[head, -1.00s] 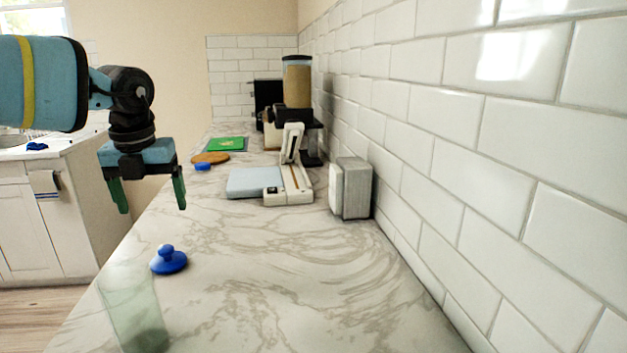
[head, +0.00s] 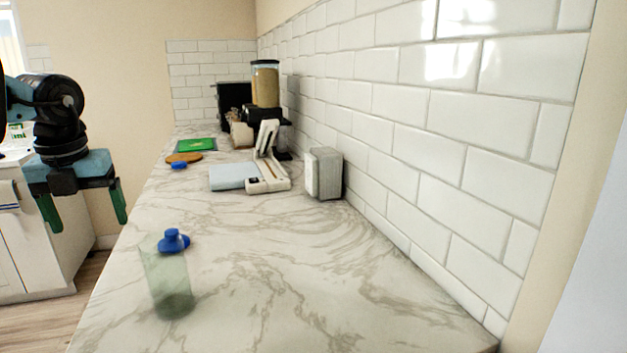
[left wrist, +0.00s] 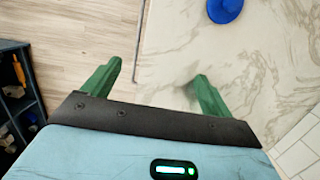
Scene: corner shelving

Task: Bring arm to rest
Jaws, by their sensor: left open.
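My left gripper (head: 84,210) is at the left of the head view, with its two green fingers apart, pointing down and empty. It hangs in the air left of the counter's long edge. In the left wrist view the open fingers (left wrist: 155,85) show above the floor and the counter's edge. My right gripper is not in view.
The marble counter (head: 290,270) holds a clear green-tinted container (head: 165,285) near its left edge. A blue lid (head: 172,241) shows at the container's top; the wrist view shows a blue lid (left wrist: 225,9). A grey box (head: 323,173) and a paper trimmer (head: 268,170) stand farther back.

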